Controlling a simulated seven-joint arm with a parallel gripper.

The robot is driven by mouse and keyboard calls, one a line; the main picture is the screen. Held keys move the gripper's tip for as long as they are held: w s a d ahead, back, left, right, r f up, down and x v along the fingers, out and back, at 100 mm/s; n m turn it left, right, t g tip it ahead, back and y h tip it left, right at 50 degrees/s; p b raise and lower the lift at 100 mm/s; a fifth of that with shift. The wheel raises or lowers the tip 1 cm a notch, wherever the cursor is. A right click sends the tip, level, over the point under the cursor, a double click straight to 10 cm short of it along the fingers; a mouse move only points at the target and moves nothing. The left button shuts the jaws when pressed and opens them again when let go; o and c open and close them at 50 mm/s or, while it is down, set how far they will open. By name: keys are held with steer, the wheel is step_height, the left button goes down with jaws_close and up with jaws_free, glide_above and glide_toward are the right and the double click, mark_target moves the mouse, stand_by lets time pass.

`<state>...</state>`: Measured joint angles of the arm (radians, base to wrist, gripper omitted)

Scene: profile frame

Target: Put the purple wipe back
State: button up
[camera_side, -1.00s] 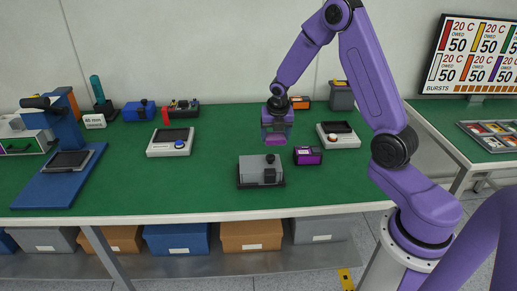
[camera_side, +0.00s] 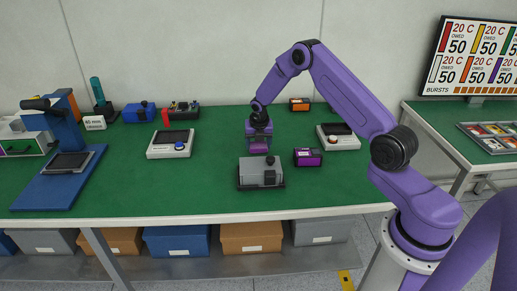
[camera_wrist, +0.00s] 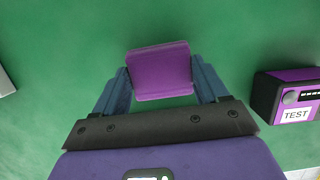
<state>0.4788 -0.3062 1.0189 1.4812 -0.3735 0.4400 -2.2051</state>
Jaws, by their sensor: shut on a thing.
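The purple wipe (camera_wrist: 160,72) is a flat purple square in the wrist view, gripped along its two sides between blue-grey fingers. It also shows in the side view (camera_side: 258,148), under my gripper (camera_side: 258,142). My gripper is shut on the wipe. The wipe is just behind the grey block (camera_side: 259,170) in the side view, and seems a little above the green bench top; the exact height is hard to tell. No other purple wipe is clearly visible.
A black box with a purple top marked TEST (camera_wrist: 296,97) is right of my gripper. A blue stand (camera_side: 62,160) is far left. Green bench (camera_side: 210,190) is bare between.

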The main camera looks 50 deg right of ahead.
steer(key=shift+f, duration=1.15)
steer(key=shift+s+f, duration=0.1)
steer(key=shift+f, duration=0.05)
steer(key=o, duration=1)
steer(key=v, duration=1.2)
steer(key=shift+a, duration=0.1)
